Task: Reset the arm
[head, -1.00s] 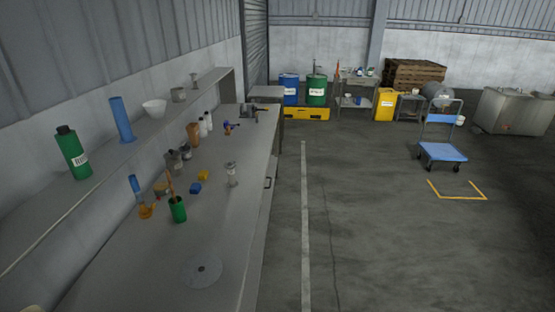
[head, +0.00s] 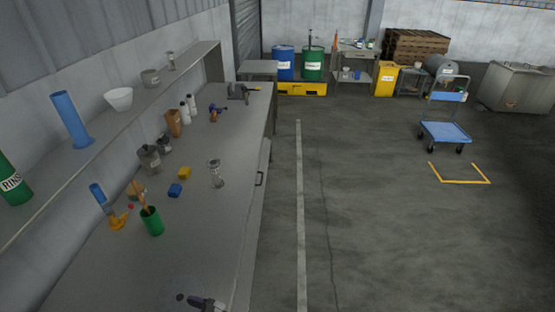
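A dark grey part with a black end (head: 207,304) shows at the bottom edge of the head view, over the near end of the bench. It looks like the tip of one of my grippers, probably the left, but most of it is cut off. I cannot tell whether it is open or shut, or whether it holds anything. No other gripper or arm shows.
The long grey bench (head: 225,240) carries a green cup (head: 152,222), a blue block (head: 175,190), a yellow block (head: 184,174) and a glass jar (head: 215,174). A blue cylinder (head: 70,118) stands on the shelf. Open floor (head: 370,240) lies right.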

